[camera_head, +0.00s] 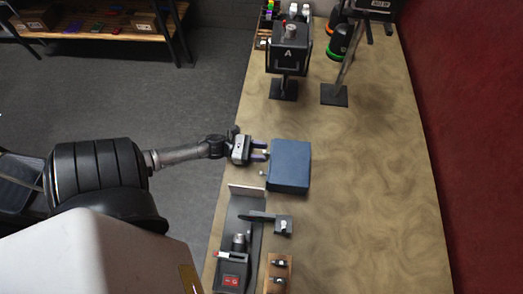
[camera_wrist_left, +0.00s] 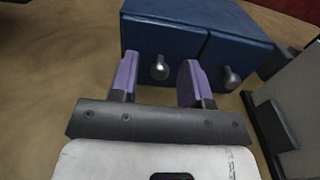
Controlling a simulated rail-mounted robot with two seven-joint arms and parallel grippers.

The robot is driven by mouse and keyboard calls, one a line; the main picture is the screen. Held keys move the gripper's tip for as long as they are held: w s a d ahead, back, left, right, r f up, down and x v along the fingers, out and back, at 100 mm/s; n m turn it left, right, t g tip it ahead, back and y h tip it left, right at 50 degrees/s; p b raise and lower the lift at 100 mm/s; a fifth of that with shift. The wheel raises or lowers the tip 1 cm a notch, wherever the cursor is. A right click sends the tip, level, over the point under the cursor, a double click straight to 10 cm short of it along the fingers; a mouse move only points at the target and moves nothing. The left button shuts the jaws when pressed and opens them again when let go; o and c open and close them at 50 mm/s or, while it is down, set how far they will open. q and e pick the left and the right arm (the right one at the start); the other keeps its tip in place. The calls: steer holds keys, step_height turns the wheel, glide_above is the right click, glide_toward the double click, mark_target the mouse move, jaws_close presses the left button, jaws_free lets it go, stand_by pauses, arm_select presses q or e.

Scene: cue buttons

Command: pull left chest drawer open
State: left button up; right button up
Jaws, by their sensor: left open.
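The blue chest (camera_head: 290,167) stands on the table with its drawer fronts facing my left arm. In the left wrist view two drawer fronts show side by side, and both look closed. The left drawer (camera_wrist_left: 138,42) has a round metal knob (camera_wrist_left: 160,68), and the right drawer (camera_wrist_left: 208,60) has a similar knob (camera_wrist_left: 231,77). My left gripper (camera_head: 262,152) is open in front of the chest. In the wrist view its purple fingers (camera_wrist_left: 158,78) are on either side of the left drawer's knob, with gaps beside it. My right gripper is not in view.
A grey stand and tools (camera_head: 237,262) sit nearer me along the table edge, with a small black-and-grey fixture (camera_head: 283,225) beside them. A black machine marked A (camera_head: 290,55) stands farther back. The table right of the chest is clear.

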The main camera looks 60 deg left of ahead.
arm_select(q)
steer(key=shift+w+d, duration=0.1)
steer(key=shift+w, duration=0.05)
steer(key=shift+c, duration=0.2)
jaws_close()
stand_by(0.4)
